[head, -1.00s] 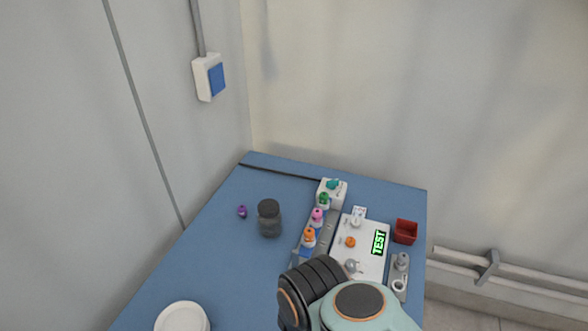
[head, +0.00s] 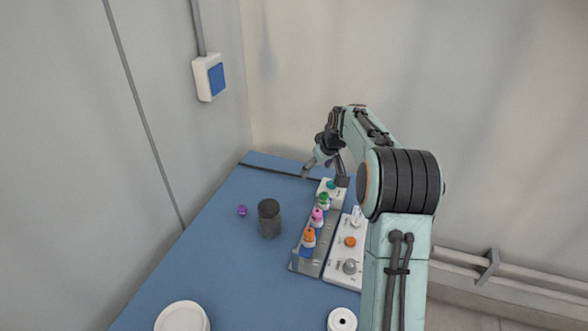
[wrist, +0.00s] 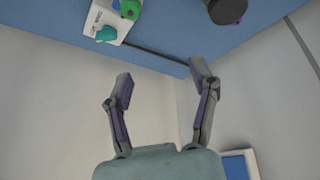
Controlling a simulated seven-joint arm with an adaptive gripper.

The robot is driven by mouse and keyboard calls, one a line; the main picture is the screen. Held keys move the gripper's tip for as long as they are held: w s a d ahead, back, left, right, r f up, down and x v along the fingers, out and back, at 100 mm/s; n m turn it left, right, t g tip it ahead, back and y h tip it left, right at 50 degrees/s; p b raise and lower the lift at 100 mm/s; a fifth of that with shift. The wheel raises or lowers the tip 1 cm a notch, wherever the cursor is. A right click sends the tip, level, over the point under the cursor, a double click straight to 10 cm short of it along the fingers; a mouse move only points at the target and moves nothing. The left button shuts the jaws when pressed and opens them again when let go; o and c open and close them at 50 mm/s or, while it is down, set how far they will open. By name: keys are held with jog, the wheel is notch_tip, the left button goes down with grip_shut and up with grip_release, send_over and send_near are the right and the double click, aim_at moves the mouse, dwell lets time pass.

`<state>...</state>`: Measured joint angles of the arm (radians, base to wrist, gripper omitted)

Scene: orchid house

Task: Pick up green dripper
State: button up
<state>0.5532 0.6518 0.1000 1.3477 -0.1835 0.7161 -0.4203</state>
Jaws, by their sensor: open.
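The green dripper (head: 323,200) is a small bottle with a green top. It stands in the stepped rack (head: 317,248), behind the pink-topped bottle (head: 317,217) and the orange-topped bottle (head: 309,237). In the wrist view its green top (wrist: 130,9) shows at the upper edge, partly cut off. A teal-topped item (head: 331,184) is close behind it, on a white block. My gripper (head: 325,174) is open and empty, above the rack's far end. In the wrist view, the fingers (wrist: 160,75) are spread wide with nothing between them; the green dripper lies beyond the left finger.
A dark jar (head: 269,219) and a small purple item (head: 242,211) stand left of the rack. A white device (head: 348,254) with knobs is right of it, partly hidden by my arm. A white round lid (head: 182,317) lies at the front. Walls close in behind and left.

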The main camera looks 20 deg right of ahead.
jog(key=m+g, duration=0.1)
send_over(325, 194)
jog(key=s, duration=0.3)
notch_tip(325, 194, down, 5)
jog(key=x, duration=0.6)
jog(key=shift+w, duration=0.35)
jog(key=shift+a, duration=0.1)
jog(key=c, duration=0.9)
